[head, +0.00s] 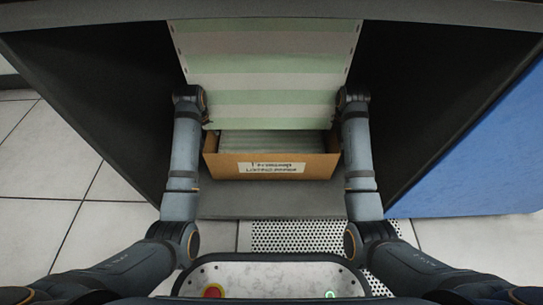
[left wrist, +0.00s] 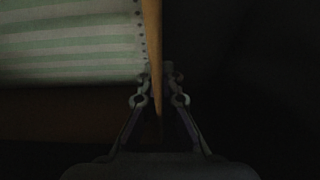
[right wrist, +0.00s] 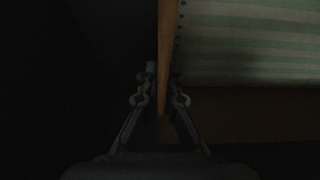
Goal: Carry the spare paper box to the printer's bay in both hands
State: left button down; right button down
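The paper box (head: 325,165) is an open brown carton with a white label (head: 272,168) on its front and a paper stack inside. It is between the dark side walls of the printer's bay (head: 420,100). My left gripper (left wrist: 160,75) straddles the box's left wall and looks shut on it. My right gripper (right wrist: 161,75) does the same at the right wall. In the head view my wrists hide both sets of fingers. I cannot tell whether the box rests on the bay floor (head: 290,205) or hangs just above it.
A green-and-white striped paper sheet (head: 265,70) hangs over the back of the box. A blue panel (head: 480,150) stands at the right. A perforated floor tile (head: 295,235) lies in front of the bay. Pale floor tiles (head: 110,235) at the left are clear.

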aim_at(208, 131)
pick_arm(q)
jog(key=c, duration=2)
grip_release()
jog(key=shift+f, duration=0.3)
pick_arm(e)
jog(key=c, duration=2)
grip_release()
jog(key=shift+f, duration=0.3)
pick_arm(q)
jog(key=o, duration=0.5)
jog(key=shift+r, duration=0.15)
pick_arm(e)
jog(key=o, duration=0.5)
jog(key=shift+r, duration=0.15)
pick_arm(q)
jog(key=v, duration=1.2)
pick_arm(e)
jog(key=v, duration=1.2)
pick_arm(q)
jog(key=shift+s, duration=0.1)
pick_arm(e)
jog(key=shift+s, duration=0.1)
